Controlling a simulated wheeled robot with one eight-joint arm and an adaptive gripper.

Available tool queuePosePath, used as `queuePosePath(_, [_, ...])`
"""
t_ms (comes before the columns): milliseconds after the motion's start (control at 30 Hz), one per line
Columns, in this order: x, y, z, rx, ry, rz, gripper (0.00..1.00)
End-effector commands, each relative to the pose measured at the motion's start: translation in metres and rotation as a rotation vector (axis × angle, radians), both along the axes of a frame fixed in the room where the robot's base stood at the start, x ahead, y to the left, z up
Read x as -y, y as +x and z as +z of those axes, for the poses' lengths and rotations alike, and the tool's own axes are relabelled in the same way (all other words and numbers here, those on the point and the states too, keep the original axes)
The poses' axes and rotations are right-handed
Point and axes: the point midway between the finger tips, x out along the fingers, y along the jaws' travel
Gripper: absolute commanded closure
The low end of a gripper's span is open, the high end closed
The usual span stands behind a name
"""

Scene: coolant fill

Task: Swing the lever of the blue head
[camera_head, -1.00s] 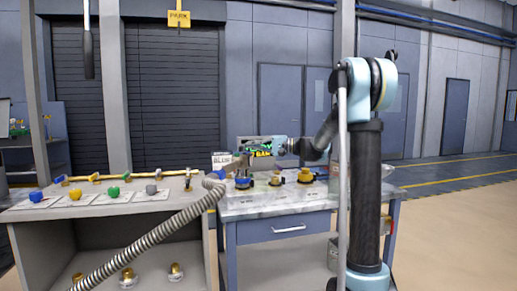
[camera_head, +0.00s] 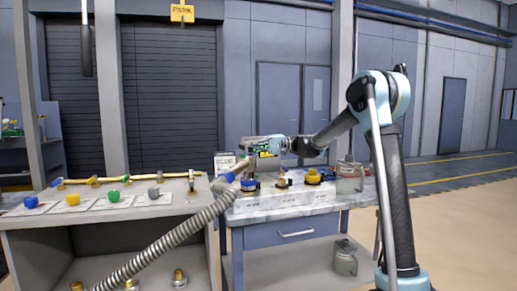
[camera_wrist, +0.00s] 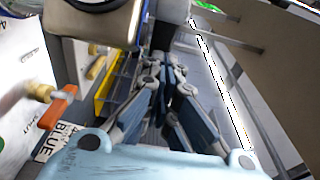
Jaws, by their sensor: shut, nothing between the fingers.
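The ribbed grey hose (camera_head: 165,238) rises to a head with a blue collar (camera_head: 228,177) at the left end of the marble-topped bench (camera_head: 270,208). A blue-ringed fitting (camera_head: 248,185) stands on the bench just right of it. My gripper (camera_head: 242,160) is at the head, its fingers small and partly merged with it, so contact is unclear.
Yellow-brass fittings (camera_head: 313,176) and a grey can (camera_head: 349,177) stand farther right on the bench. The left counter (camera_head: 110,213) carries blue, yellow, green and grey caps on cards. A white sign (camera_head: 223,162) stands behind the hose head. Open floor lies at right.

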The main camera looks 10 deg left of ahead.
Motion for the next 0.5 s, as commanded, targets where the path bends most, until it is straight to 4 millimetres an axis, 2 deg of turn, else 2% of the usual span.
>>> queuePosePath(500, [-0.030,-0.013,0.000,0.000,0.000,0.003,1.00])
